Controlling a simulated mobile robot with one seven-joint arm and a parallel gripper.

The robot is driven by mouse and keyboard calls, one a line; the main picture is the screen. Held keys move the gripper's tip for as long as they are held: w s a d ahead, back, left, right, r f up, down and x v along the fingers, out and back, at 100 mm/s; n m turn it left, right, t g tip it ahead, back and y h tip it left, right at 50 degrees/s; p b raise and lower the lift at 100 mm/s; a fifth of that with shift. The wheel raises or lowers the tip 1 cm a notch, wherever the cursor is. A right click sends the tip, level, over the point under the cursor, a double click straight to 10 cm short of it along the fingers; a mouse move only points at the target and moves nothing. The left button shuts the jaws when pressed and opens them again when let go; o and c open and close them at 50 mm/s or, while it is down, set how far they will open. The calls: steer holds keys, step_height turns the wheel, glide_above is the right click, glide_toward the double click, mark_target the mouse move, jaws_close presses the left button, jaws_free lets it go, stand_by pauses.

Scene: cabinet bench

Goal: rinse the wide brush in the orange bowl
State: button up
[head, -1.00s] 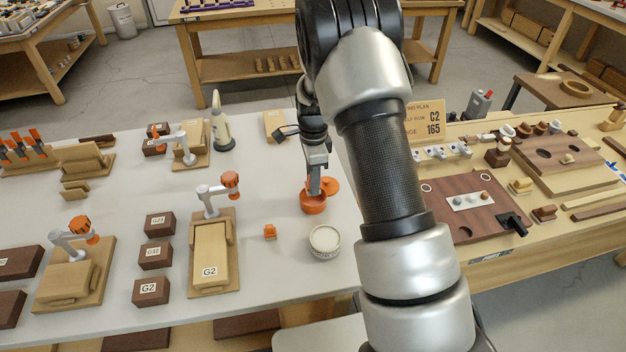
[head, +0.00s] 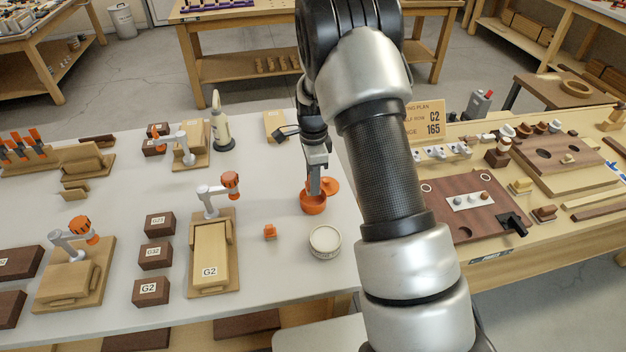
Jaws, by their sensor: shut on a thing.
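The orange bowl (head: 313,206) stands on the white bench top, left of my arm. An orange round piece (head: 331,184), like a lid, lies just behind it at the right. My gripper (head: 314,186) points down directly over the bowl, its fingertips at or inside the rim. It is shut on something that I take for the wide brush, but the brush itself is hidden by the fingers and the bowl. I cannot tell whether it touches the bowl's inside.
A round white-topped tub (head: 325,240) stands in front of the bowl. A small orange piece (head: 270,231) lies left of the tub. A wooden fixture labelled G2 (head: 210,255) with an orange-knobbed clamp (head: 230,181) stands further left. A pale bottle (head: 221,127) stands behind.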

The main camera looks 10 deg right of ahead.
steer(key=shift+r, duration=0.15)
stand_by(0.4)
steer(key=shift+r+p, duration=1.3)
steer(key=shift+r, duration=0.6)
